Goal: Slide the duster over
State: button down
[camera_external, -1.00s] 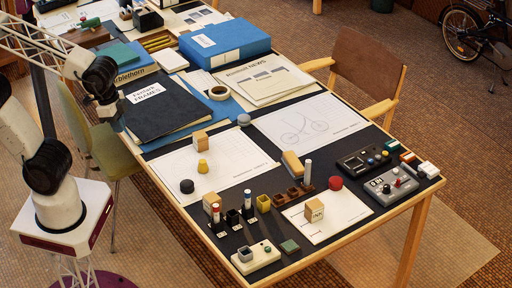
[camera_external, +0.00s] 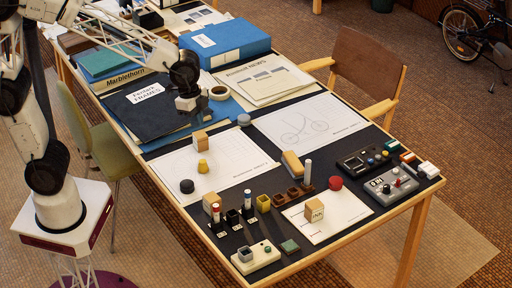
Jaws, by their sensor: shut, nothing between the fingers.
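The duster appears to be the tan, rounded block with a pale base (camera_external: 292,163). It lies on the dark desk top between the two white drawing sheets, behind a brown rack. My gripper (camera_external: 190,112) hangs above the papers by the dark folder, to the left of and behind the duster, well apart from it. Its fingers are small and dark in this view; they are shut and hold nothing.
A wooden cube (camera_external: 201,139), a yellow piece (camera_external: 203,167) and a black knob (camera_external: 187,186) stand on the left sheet. A brown rack (camera_external: 293,196) and red cylinder (camera_external: 335,183) are near the duster. The right sheet (camera_external: 335,115) is clear.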

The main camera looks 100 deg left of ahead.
aim_at(298, 164)
jog(key=w+a+f+m, duration=0.1)
jog(key=w+a+f, duration=0.4)
jog(key=w+a, duration=0.3)
jog(key=w+a+f+m, duration=0.1)
jog(key=w+a+f, duration=0.3)
jog(key=a+f, duration=0.4)
jog(key=w+a+f+m, duration=0.1)
jog(key=w+a+f, duration=0.3)
jog(key=a+f, duration=0.5)
jog(key=w+a+f+m, duration=0.2)
jog(key=w+a+f, duration=0.2)
jog(key=a+f, duration=0.4)
jog(key=shift+a+f+g+h, duration=0.15)
jog(key=shift+a+g+h, duration=0.2)
jog(key=shift+a, duration=0.35)
jog(key=shift+d, duration=0.1)
jog(key=w+d, duration=0.8)
jog(key=shift+w+d, duration=0.2)
jog(key=shift+w, duration=0.05)
jog(key=shift+f, duration=0.85)
